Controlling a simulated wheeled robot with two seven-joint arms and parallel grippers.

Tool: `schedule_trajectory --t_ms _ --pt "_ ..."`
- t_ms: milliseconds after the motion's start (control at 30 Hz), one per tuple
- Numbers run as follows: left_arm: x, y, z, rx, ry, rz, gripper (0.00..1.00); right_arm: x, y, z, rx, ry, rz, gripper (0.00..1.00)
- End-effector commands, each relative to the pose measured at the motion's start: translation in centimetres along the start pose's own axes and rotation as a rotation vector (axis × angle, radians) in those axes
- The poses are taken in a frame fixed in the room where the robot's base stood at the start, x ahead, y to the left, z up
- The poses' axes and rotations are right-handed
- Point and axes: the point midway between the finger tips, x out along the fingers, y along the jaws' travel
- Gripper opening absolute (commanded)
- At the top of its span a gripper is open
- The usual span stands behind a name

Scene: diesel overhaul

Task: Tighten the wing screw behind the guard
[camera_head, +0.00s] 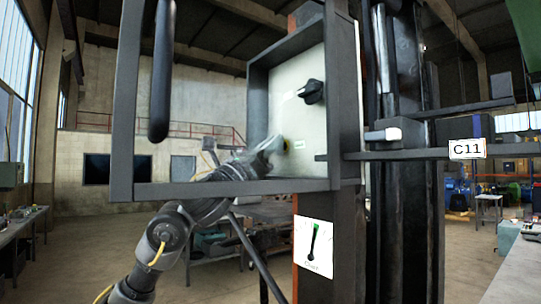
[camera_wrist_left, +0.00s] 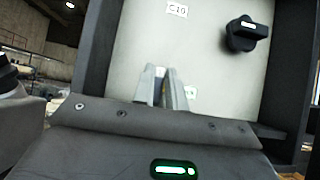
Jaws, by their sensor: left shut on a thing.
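A pale panel (camera_head: 283,112) sits in a dark open-fronted box and also fills the upper wrist view (camera_wrist_left: 200,50). A dark frame that looks like the guard (camera_head: 122,110) stands at the left of the box, with a long lower bar. My left gripper (camera_head: 279,146) reaches in to the lower part of the panel. Its fingers (camera_wrist_left: 168,90) are closed together on a small thing at the panel, likely the wing screw, mostly hidden by the fingers. My right gripper is not in view.
A black knob (camera_head: 311,92) sticks out of the panel above my left gripper; it shows upper right in the wrist view (camera_wrist_left: 246,34). A black vertical handle (camera_head: 160,75) hangs at left. A bar with a C11 sign (camera_head: 467,149) runs right.

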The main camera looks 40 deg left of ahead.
Motion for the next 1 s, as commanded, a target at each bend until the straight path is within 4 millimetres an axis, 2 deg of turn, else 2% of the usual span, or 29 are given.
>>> schedule_trajectory --t_ms 100,433,533,733,1000 --pt "0.0 0.0 -0.1 0.060 0.003 -0.046 0.00 0.1 0.2 0.1 -0.001 0.000 0.002 0.36" --pt "0.1 0.0 -0.1 0.082 0.004 -0.062 0.00 0.1 0.4 0.1 -0.002 -0.001 0.004 0.36" --pt "0.1 0.1 -0.1 0.159 0.005 -0.119 0.00 0.1 0.4 0.1 -0.002 -0.001 0.004 0.36" --pt "0.3 0.1 0.2 0.353 0.006 -0.268 0.00 -1.4 0.4 0.0 -0.002 -0.001 0.004 0.36" --pt "0.1 -0.1 -0.1 0.398 0.002 -0.304 0.00 -1.4 0.4 0.0 -0.001 -0.001 0.004 0.36"
